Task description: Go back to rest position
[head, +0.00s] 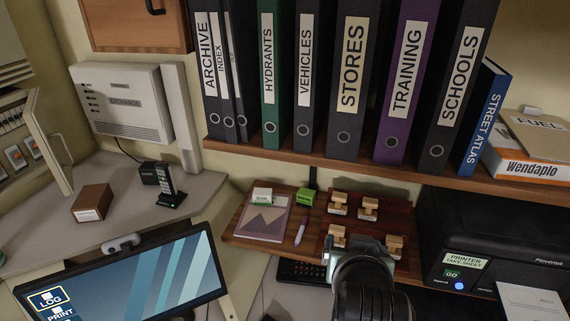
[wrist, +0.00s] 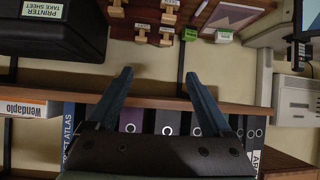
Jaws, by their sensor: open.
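My gripper (wrist: 158,76) shows in the wrist view with its two dark fingers spread wide apart and nothing between them. That view is upside down, and the fingers are in front of the binder shelf. In the head view my dark arm end rises at the bottom, right of centre, in front of the wooden stamp tray (head: 384,195). The fingers cannot be made out in that view. Several wooden stamps (head: 368,208) stand in the tray.
A shelf (head: 300,154) of labelled binders runs above the desk. A black printer (head: 500,235) stands at right and a monitor (head: 150,277) at lower left. A notebook (head: 262,222), pen (head: 301,230) and green stamp (head: 305,197) lie beside the tray. Bare desk (head: 130,205) shows at left.

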